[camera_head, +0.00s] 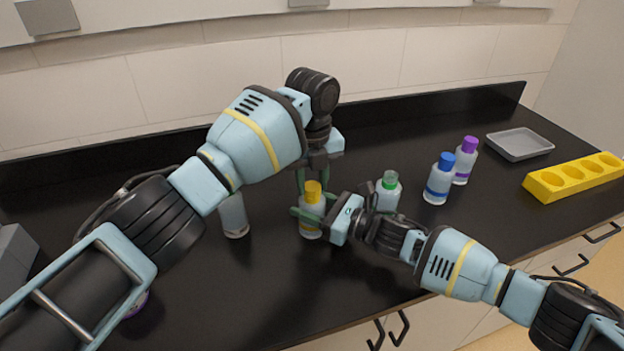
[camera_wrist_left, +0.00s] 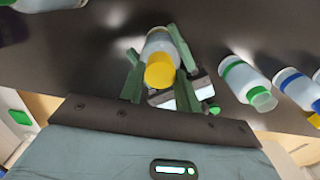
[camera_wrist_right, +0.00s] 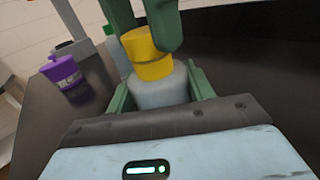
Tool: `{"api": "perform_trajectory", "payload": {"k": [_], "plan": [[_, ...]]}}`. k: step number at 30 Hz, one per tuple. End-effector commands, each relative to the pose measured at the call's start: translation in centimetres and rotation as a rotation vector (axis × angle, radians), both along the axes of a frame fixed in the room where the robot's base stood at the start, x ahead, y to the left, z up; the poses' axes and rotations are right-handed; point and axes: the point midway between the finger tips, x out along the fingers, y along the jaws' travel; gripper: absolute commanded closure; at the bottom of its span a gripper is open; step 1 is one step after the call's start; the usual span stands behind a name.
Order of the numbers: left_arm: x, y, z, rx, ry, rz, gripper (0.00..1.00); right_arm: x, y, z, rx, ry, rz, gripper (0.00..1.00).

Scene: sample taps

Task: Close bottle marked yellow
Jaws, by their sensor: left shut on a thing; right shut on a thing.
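The bottle marked yellow (camera_head: 311,226) stands upright on the black counter, with a yellow band and a yellow cap (camera_head: 313,190). My left gripper (camera_head: 312,183) reaches down from above and is shut on the yellow cap. The cap also shows between green fingers in the right wrist view (camera_wrist_right: 150,56). It sits on top of the bottle; how tightly I cannot tell. My right gripper (camera_head: 318,217) comes in from the right, low and level, and is shut on the bottle body (camera_wrist_right: 160,90). The bottle's neck is hidden.
A green-marked bottle (camera_head: 387,198) stands just right, partly behind my right arm. Blue (camera_head: 438,182) and purple (camera_head: 464,165) bottles stand farther right, near a grey tray (camera_head: 520,146) and a yellow rack (camera_head: 545,189). Another bottle (camera_head: 234,217) stands left, partly behind my left arm.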

Motion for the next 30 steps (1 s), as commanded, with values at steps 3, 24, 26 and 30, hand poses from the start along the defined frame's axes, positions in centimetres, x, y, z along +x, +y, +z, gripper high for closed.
{"api": "perform_trajectory", "payload": {"k": [3, 24, 26, 30], "plan": [[-0.02, -0.06, 0.11, -0.002, -0.001, -0.188, 0.88, 0.01, -0.03, -0.06, -0.002, 0.001, -0.001, 1.0], [-0.05, -0.11, 0.09, -0.002, -0.002, -0.78, 0.88, 0.03, -0.04, -0.08, -0.001, 0.002, -0.002, 1.0], [-0.05, -0.11, 0.09, -0.002, -0.002, -0.78, 0.88, 0.03, -0.04, -0.08, -0.001, 0.002, -0.002, 1.0], [-0.05, -0.1, 0.08, -0.002, 0.0, -0.778, 0.56, 0.03, -0.04, -0.08, -0.001, 0.002, -0.002, 1.0]]}}
